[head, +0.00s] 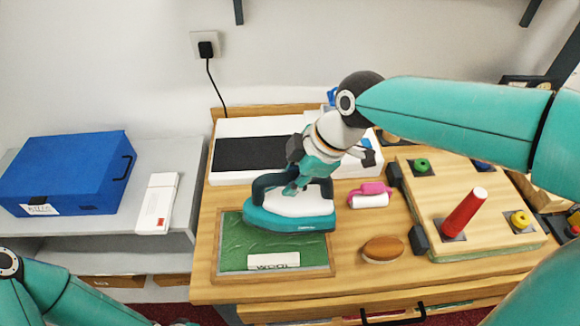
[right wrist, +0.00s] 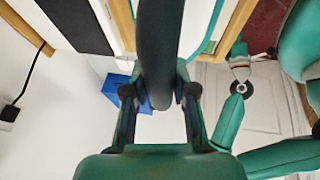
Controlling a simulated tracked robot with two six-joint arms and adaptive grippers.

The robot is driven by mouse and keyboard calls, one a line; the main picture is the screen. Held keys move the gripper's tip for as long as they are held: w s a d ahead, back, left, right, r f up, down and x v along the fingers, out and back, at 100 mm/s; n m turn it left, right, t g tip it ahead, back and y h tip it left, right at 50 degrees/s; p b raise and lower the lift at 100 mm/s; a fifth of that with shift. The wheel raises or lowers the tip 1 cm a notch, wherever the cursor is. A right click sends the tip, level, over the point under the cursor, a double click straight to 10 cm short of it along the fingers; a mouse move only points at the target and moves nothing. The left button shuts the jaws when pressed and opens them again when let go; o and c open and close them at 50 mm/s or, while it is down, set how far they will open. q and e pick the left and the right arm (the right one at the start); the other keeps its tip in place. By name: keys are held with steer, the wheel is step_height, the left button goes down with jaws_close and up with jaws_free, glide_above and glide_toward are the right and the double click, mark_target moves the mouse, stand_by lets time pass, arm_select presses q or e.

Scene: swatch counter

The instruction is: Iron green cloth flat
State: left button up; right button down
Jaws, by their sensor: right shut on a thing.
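The green cloth (head: 232,252) lies in a shallow wood-edged recess on the counter, its surface looking a little wrinkled. A white label reading WOOL (head: 275,261) is at its near edge. The teal and white iron (head: 290,218) is over the far part of the cloth and hides it there; I cannot tell whether its sole touches. My right gripper (head: 293,188) is shut on the iron's dark handle, which also shows between the fingers in the right wrist view (right wrist: 160,60). My left arm is low at left; its gripper (right wrist: 238,48) is small in the right wrist view, its jaws unclear.
A black-and-white panel (head: 250,153) lies behind the iron. Right of the cloth are a pink-and-white roller (head: 370,195), a brown oval brush (head: 383,248) and a wooden board (head: 480,238) with a red peg (head: 464,213). A blue box (head: 68,172) stands on the left side table.

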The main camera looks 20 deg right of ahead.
steer(key=shift+w+f+b, duration=0.15)
steer(key=shift+f+b, duration=0.2)
steer(key=shift+f, duration=0.05)
steer(key=shift+f+b, duration=1.4)
steer(key=shift+f, duration=0.5)
steer(key=shift+r, duration=0.1)
